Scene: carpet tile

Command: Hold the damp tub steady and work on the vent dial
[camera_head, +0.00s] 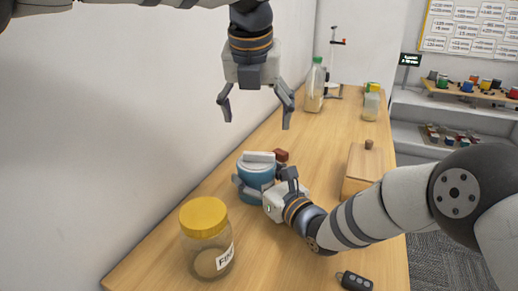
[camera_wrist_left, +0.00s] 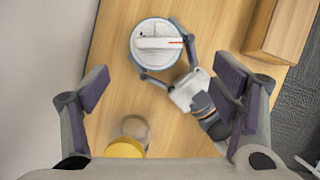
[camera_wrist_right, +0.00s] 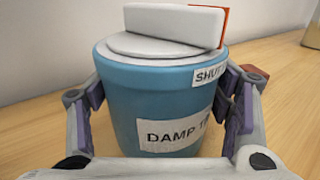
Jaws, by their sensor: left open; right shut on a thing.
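The damp tub (camera_head: 255,177) is a blue round tub standing upright on the table. In the right wrist view the tub (camera_wrist_right: 150,95) carries a label reading "DAMP" and a partly hidden one starting "SHUT". The vent dial (camera_wrist_right: 172,25) on its grey lid is a white bar with a red end mark; from above, the dial (camera_wrist_left: 160,43) points right. My right gripper (camera_head: 262,187) is shut around the tub's sides. My left gripper (camera_head: 257,115) is open and empty, in the air above the tub, fingers pointing down.
A yellow-lidded jar (camera_head: 207,240) stands in front of the tub. A red-brown block (camera_head: 281,155) lies just behind the tub. A wooden box (camera_head: 362,170) is to the right, a bottle (camera_head: 315,87) farther back, a black key fob (camera_head: 355,281) at the front edge. A wall borders the left.

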